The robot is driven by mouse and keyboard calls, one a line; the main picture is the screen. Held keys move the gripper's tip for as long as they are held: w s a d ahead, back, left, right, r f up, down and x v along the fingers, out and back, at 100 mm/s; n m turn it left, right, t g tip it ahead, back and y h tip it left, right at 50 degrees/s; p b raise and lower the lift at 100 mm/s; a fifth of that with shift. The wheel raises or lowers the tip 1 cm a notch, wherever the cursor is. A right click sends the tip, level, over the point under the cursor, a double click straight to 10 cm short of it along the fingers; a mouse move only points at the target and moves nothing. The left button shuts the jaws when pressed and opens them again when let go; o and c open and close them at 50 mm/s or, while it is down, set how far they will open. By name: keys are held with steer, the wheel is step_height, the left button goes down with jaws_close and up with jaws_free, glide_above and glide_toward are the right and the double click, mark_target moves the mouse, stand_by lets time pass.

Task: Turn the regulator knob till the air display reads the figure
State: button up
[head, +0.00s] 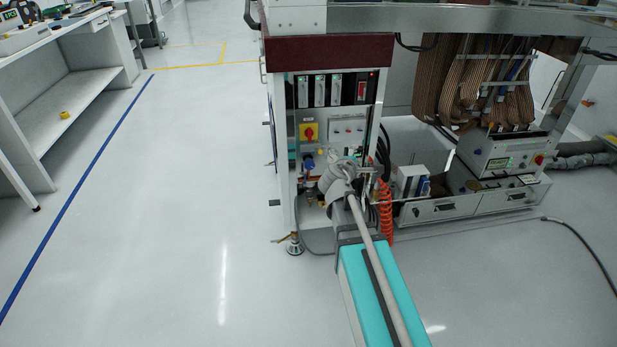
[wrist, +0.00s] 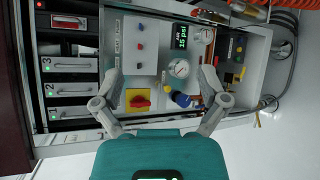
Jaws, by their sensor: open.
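The regulator knob (wrist: 181,99) is blue and shows on the panel in the wrist view, below a round gauge and between my finger tips and palm in the picture. It also shows in the head view (head: 309,163), left of my wrist. The small dark air display (wrist: 183,36) has lit characters turned sideways; they seem to read 15 psi, but are too small to be sure. My gripper (wrist: 160,75) is open and empty, its fingers spread in front of the panel. No finger visibly grips the knob. In the head view my arm hides part of the panel.
A red switch on a yellow plate (wrist: 138,101) sits beside the knob. Round gauges (wrist: 180,69) are close by. Numbered drawers (wrist: 72,89) fill the left of the wrist view. An orange coiled hose (head: 385,210) hangs right of my arm. The floor at left is clear.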

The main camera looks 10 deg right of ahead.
steer(key=w+a+f+n+t+y+b, duration=0.2)
steer(key=w+a+f+n+t+b, duration=0.3)
steer(key=f+n+b, duration=0.45)
steer(key=n+t+y+b, duration=0.1)
steer(key=n+y+b, duration=0.6)
steer(key=n+b, duration=0.5)
glide_toward(310, 166)
steer(key=s, duration=0.2)
steer(key=shift+s+a+f, duration=0.1)
steer(key=shift+s+f, duration=0.05)
steer(key=shift+s, duration=0.2)
steer(key=shift+w, duration=0.1)
steer(key=w, duration=1.3)
steer(key=shift+w, duration=0.35)
